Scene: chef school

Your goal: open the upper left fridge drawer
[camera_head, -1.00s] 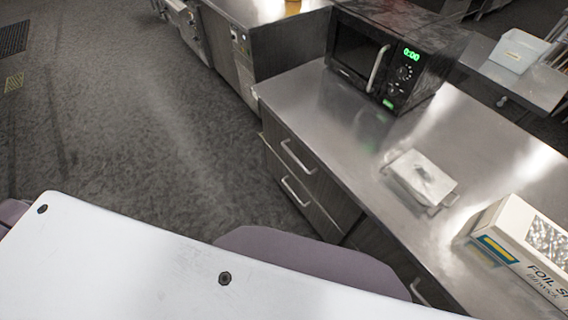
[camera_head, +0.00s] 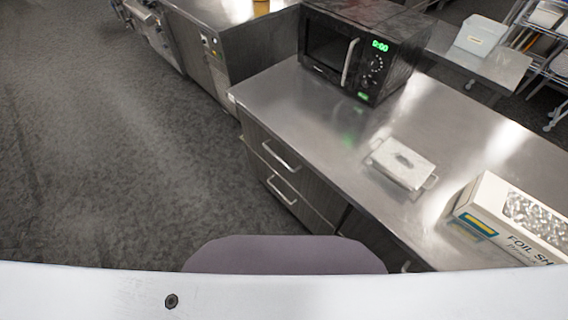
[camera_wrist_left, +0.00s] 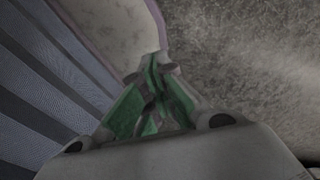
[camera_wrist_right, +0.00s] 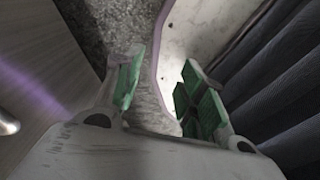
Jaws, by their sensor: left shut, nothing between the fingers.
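A steel-topped counter unit (camera_head: 262,88) stands ahead, with two drawers at its left end. The upper left drawer (camera_head: 263,138) is closed and has a bar handle (camera_head: 281,156). A lower drawer with its own handle (camera_head: 282,190) sits below it, also closed. Neither gripper shows in the head view. In the left wrist view my left gripper (camera_wrist_left: 157,62) is shut and empty above the floor. In the right wrist view my right gripper (camera_wrist_right: 158,68) is open and empty. A brownish panel (camera_wrist_right: 38,70) lies left of it, with part of a metal handle (camera_wrist_right: 8,123).
A black microwave (camera_head: 362,48), a lidded steel container (camera_head: 402,163) and a foil box (camera_head: 510,222) stand on the counter. Another steel unit (camera_head: 215,50) is behind. Open grey floor (camera_head: 110,180) lies to the left. My white body fills the bottom.

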